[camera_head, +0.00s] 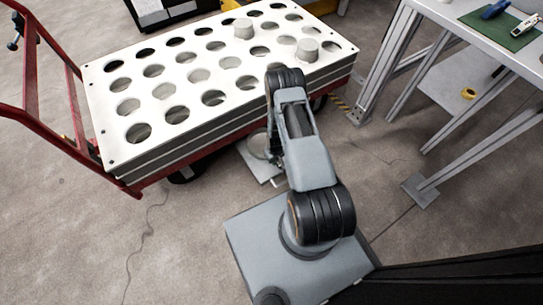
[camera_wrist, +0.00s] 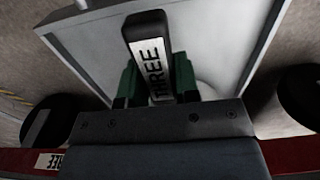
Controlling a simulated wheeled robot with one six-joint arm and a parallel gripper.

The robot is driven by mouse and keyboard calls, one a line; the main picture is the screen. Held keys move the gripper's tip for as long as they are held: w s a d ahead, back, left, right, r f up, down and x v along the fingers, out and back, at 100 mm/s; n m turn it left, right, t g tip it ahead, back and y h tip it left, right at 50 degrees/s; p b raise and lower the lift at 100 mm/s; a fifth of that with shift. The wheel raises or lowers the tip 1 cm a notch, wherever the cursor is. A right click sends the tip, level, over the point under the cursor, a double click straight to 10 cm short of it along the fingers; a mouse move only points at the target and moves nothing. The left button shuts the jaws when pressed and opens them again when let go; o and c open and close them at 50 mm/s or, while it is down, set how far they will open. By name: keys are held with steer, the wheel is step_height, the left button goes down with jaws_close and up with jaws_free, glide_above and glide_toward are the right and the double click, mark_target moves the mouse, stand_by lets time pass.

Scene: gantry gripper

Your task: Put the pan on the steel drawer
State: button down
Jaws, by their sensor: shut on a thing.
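My gripper (camera_wrist: 158,85) has its green fingers closed on the black handle of the pan (camera_wrist: 147,40), which carries a white label reading THREE. In the wrist view the pan's round pale body shows only in part behind the fingers. A flat grey panel with a raised rim, which looks like the steel drawer (camera_wrist: 85,55), lies behind the handle. In the head view the drawer (camera_head: 266,175) sticks out low beside the cart, with a round pale shape over it. My arm hides part of both. I cannot tell whether the pan touches the drawer.
A red cart (camera_head: 134,190) carries a thick white plate (camera_head: 95,95) with rows of round holes and two grey cylinders (camera_head: 307,49). Dark wheels flank the drawer in the wrist view. A metal-legged workbench (camera_head: 470,45) stands at the right. The floor at left front is clear.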

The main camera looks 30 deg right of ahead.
steer(key=w, duration=0.1)
steer(key=w+b, duration=0.1)
steer(key=w, duration=0.1)
steer(key=shift+a+f, duration=0.15)
steer(key=shift+w+f, duration=0.2)
steer(key=shift+w, duration=0.05)
steer(key=shift+f+b, duration=0.2)
steer(key=shift+b, duration=0.15)
steer(key=shift+f, duration=0.2)
steer(key=c, duration=0.8)
jaws_free()
steer(key=shift+c, duration=0.2)
steer(key=shift+r, duration=0.15)
